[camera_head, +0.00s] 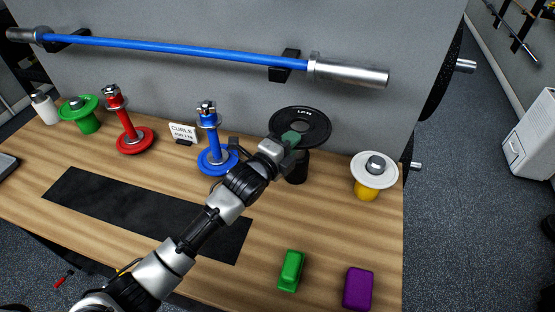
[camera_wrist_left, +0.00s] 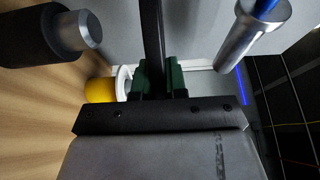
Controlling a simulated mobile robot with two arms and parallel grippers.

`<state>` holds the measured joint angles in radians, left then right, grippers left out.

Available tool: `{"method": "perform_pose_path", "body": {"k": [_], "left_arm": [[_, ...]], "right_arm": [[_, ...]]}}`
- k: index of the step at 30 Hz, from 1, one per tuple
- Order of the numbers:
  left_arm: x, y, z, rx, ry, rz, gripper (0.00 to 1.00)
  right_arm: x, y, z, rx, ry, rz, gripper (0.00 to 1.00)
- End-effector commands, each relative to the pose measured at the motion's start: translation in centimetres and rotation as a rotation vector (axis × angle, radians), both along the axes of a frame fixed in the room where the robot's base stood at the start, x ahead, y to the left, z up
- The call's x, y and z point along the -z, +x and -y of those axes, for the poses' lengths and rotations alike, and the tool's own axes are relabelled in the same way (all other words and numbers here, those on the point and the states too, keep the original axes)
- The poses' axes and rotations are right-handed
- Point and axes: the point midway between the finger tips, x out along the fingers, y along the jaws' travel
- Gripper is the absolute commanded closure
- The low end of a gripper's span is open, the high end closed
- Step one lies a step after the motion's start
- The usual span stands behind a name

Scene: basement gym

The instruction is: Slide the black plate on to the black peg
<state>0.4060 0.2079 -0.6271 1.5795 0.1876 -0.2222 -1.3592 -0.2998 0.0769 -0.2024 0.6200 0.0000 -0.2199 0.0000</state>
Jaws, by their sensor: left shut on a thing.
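The black plate (camera_head: 318,125) is a round disc with white marks, held roughly level near the wall. My left gripper (camera_head: 292,138) is shut on its near edge. In the left wrist view the plate (camera_wrist_left: 152,35) is edge-on between the green fingers (camera_wrist_left: 157,76). The black peg (camera_head: 297,172) stands on the bench below the plate, its top hidden by the plate in the head view. In the left wrist view the black peg (camera_wrist_left: 35,38) shows its metal tip apart from the plate, with a gap below it. My right gripper is not in view.
A yellow peg with a white plate (camera_head: 374,170) stands to the right. Blue (camera_head: 208,140), red (camera_head: 128,125) and green (camera_head: 84,114) pegs stand left. A blue barbell (camera_head: 180,47) hangs above. Green (camera_head: 291,270) and purple (camera_head: 358,288) blocks lie in front.

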Motion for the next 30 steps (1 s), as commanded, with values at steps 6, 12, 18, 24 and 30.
{"method": "perform_pose_path", "body": {"k": [6, 12, 18, 24, 30], "left_arm": [[-1.3, 1.8, -0.1, 0.011, -0.005, 0.013, 1.0], [-1.3, 1.9, -0.1, 0.012, -0.007, 0.013, 1.0], [-1.3, 1.9, -0.1, 0.012, -0.007, 0.014, 1.0], [-0.3, 1.9, -0.1, 0.011, -0.007, 0.014, 1.0], [1.3, 1.8, -0.1, 0.012, -0.007, 0.013, 1.0]], "right_arm": [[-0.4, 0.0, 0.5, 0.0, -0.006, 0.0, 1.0], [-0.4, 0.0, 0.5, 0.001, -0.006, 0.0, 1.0], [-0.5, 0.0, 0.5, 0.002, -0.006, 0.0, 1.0], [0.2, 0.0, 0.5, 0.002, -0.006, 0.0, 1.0], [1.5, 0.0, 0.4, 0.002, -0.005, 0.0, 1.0]]}}
